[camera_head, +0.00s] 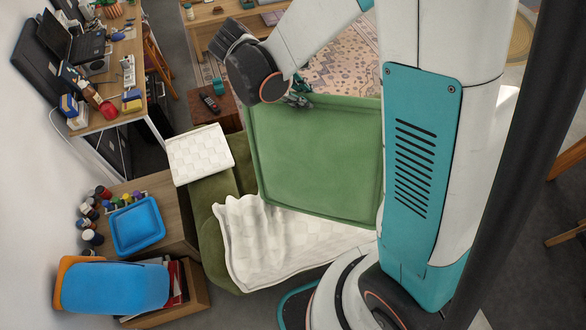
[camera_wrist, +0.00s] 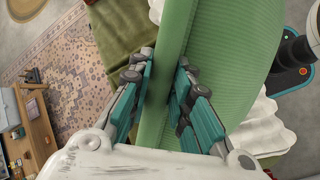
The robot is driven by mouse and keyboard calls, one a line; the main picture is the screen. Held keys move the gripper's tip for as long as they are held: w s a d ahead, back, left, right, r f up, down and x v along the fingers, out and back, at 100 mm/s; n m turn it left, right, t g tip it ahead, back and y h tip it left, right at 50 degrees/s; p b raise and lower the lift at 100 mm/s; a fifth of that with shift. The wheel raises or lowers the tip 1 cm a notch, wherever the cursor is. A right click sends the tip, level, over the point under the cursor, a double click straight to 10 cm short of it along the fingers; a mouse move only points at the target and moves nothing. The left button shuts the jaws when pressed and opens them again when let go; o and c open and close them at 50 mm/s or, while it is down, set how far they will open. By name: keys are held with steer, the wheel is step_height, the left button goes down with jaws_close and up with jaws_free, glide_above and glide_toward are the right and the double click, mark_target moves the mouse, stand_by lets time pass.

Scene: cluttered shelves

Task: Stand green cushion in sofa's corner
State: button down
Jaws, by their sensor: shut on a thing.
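The green cushion (camera_head: 315,160) is large and square, and it hangs in the head view from my gripper (camera_head: 296,100) at its upper edge. In the wrist view my gripper (camera_wrist: 167,88) is shut on an edge of the green cushion (camera_wrist: 230,55), with a finger on each side. The cushion is in front of the olive green sofa (camera_head: 211,235) in the head view and hides much of it. A white throw (camera_head: 270,245) covers part of the seat, and a white checkered cloth (camera_head: 200,154) lies over the left armrest. I cannot tell whether the cushion touches the sofa.
A side table left of the sofa holds a blue tray (camera_head: 138,226) and small jars. A blue bin (camera_head: 113,287) stands near the lower left. A desk with a laptop (camera_head: 72,42) is at upper left. A patterned rug (camera_head: 340,65) lies behind the cushion.

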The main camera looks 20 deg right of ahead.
steer(key=shift+r+p, duration=1.85)
steer(key=shift+r, duration=1.55)
step_height(320, 180, up, 7)
steer(key=p, duration=0.4)
step_height(320, 180, up, 7)
steer(key=p, duration=0.4)
step_height(320, 180, up, 7)
steer(key=p, duration=0.4)
steer(key=shift+s, duration=0.1)
stand_by(0.6)
